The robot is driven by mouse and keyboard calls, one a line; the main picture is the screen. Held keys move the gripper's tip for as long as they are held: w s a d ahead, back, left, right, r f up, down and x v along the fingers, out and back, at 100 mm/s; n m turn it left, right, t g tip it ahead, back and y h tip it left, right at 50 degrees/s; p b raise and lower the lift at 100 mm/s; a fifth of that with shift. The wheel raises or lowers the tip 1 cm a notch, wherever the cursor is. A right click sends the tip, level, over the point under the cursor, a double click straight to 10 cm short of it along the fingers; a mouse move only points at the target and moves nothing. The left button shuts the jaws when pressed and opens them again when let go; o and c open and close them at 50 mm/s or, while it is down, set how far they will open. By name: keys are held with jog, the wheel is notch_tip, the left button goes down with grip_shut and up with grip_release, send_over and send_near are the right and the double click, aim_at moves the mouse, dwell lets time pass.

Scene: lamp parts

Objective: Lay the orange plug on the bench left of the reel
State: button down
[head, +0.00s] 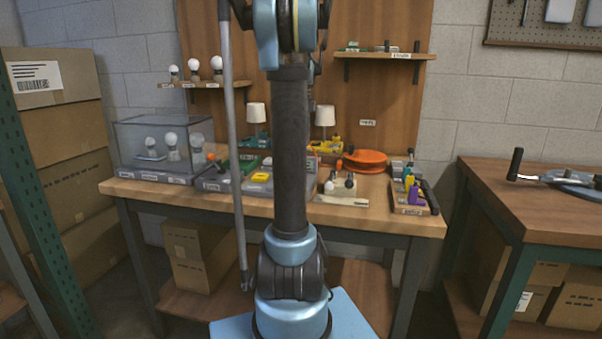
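The orange reel (366,157) lies flat toward the back right of the wooden bench (232,208). A small orange piece (339,164) shows at the reel's left edge; I cannot tell whether it is the plug or part of the reel. Another small orange piece (211,157) shows at the left, above a grey tray beside the glass case. It is too small to tell whether it is the plug. My arm stands upright across the middle of the view and hides part of the bench. My gripper is out of view.
A glass case (124,155) with bulbs stands at the bench's left. A wooden block (340,194) with small parts is in front of the reel; a tool tray (413,205) is at right. The front left edge is clear.

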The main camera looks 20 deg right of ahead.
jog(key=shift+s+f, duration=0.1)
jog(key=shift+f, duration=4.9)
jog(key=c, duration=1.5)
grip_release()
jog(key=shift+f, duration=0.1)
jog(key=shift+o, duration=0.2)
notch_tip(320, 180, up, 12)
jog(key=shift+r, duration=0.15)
